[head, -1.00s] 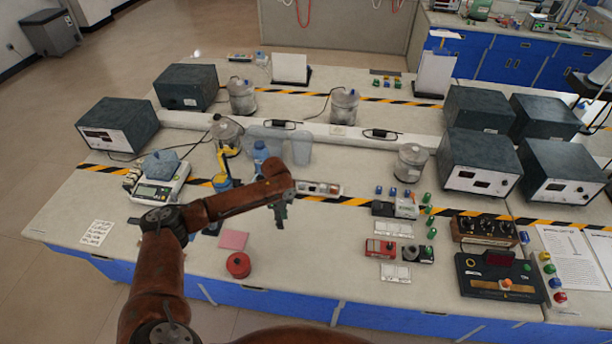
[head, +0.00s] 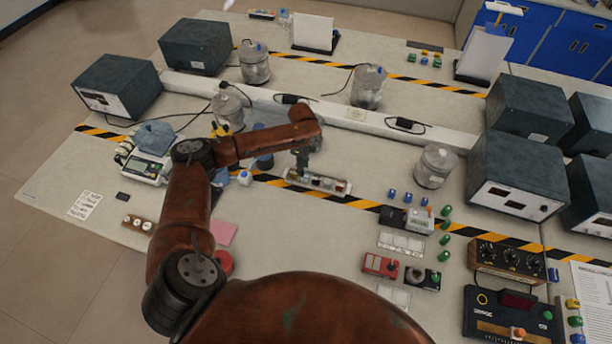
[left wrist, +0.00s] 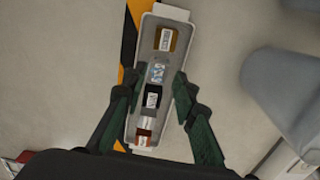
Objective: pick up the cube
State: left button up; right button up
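A narrow pale tray (head: 318,188) lies on the bench beside the yellow-black tape. It also shows in the left wrist view (left wrist: 178,13). It holds a row of several small blocks: an amber one with a white label (left wrist: 166,39), a clear one with blue marks (left wrist: 156,72), a black one (left wrist: 152,97) and brown-and-white ones (left wrist: 146,127). I cannot tell which is the cube. My left gripper (head: 302,164) is above the tray, pointing down. In the left wrist view its open fingers (left wrist: 155,77) straddle the tray, level with the clear block. My right gripper is not in view.
Glass jars (head: 436,166) (head: 228,111) and a blue-capped bottle (head: 245,178) stand near the tray. A long white rail (head: 345,114) runs behind it. Red and black modules (head: 380,265) lie at the right. The bench in front of the tray is mostly clear.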

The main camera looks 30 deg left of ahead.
aim_at(305, 178)
pick_arm(q)
notch_tip(305, 178, down, 5)
jog(key=shift+a+f, duration=0.1)
jog(key=shift+c, duration=0.3)
jog(key=c, duration=0.5)
jog(key=shift+c, duration=0.2)
